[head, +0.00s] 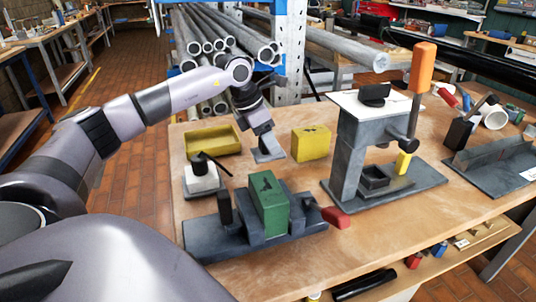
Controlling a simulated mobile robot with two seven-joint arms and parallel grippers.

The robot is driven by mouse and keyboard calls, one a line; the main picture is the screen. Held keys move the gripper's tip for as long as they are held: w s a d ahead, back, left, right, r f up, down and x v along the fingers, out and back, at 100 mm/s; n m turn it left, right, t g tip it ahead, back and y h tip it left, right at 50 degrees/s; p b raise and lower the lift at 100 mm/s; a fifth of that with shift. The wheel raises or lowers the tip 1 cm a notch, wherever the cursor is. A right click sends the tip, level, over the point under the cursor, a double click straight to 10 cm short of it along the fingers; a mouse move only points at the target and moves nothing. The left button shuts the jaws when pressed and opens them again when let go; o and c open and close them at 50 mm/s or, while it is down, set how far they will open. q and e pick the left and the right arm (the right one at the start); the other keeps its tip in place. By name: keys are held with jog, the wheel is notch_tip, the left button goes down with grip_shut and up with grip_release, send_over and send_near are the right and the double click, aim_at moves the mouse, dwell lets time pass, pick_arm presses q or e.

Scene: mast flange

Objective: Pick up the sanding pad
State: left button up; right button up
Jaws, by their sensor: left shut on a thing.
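My left gripper (264,138) points down over the back left of the workbench. It is shut on a small flat grey pad (268,155), which looks like the sanding pad. The pad sits under the fingertips, between the yellow tray and the yellow block. I cannot tell whether it touches the bench top. The fingers partly hide its upper side. My right gripper is not in view.
A yellow tray (213,140) and yellow block (311,143) flank the gripper. A grey fixture with a green block (269,203) stands in front. A grey press with an orange handle (421,67) stands right. Bare wooden bench (295,180) shows between them.

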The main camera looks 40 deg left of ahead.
pick_arm(q)
notch_tip(320, 180, up, 14)
jog(key=shift+p, duration=0.45)
jog(key=o, duration=0.3)
jog(key=shift+c, duration=0.9)
